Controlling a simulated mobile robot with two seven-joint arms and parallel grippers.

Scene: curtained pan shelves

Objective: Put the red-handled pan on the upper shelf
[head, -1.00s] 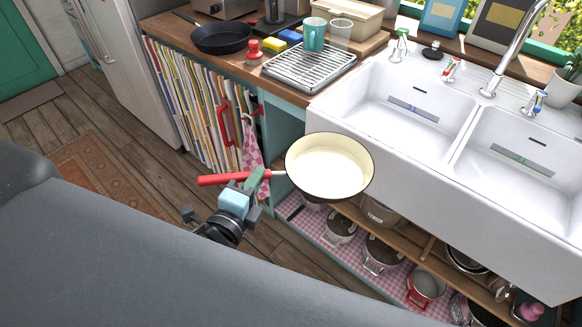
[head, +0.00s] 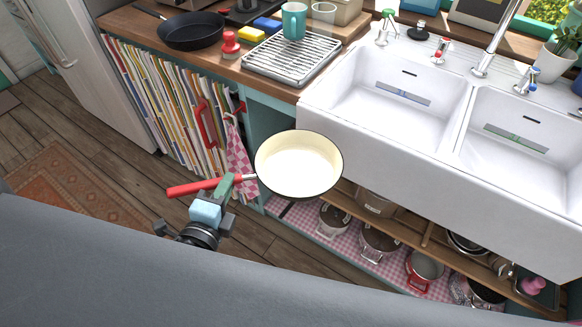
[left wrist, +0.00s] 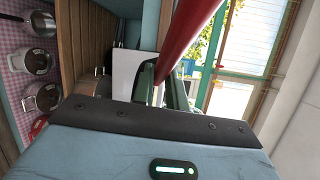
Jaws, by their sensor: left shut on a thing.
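The red-handled pan (head: 299,166) is cream inside with a dark rim and is held in the air in front of the sink cabinet. My left gripper (head: 226,184) is shut on its red handle (head: 190,188). In the left wrist view the red handle (left wrist: 188,42) passes between the green fingers. The upper shelf (head: 360,207) is a wooden board under the sink, partly hidden behind the pan. The lower shelf (head: 345,250) has a pink checked lining and holds several pots. My right gripper is not in view.
A steel pot (head: 376,203) stands on the upper shelf, with more pans (head: 468,243) to its right. A white double sink (head: 440,190) overhangs the shelves. A checked cloth (head: 238,150) hangs left of the opening.

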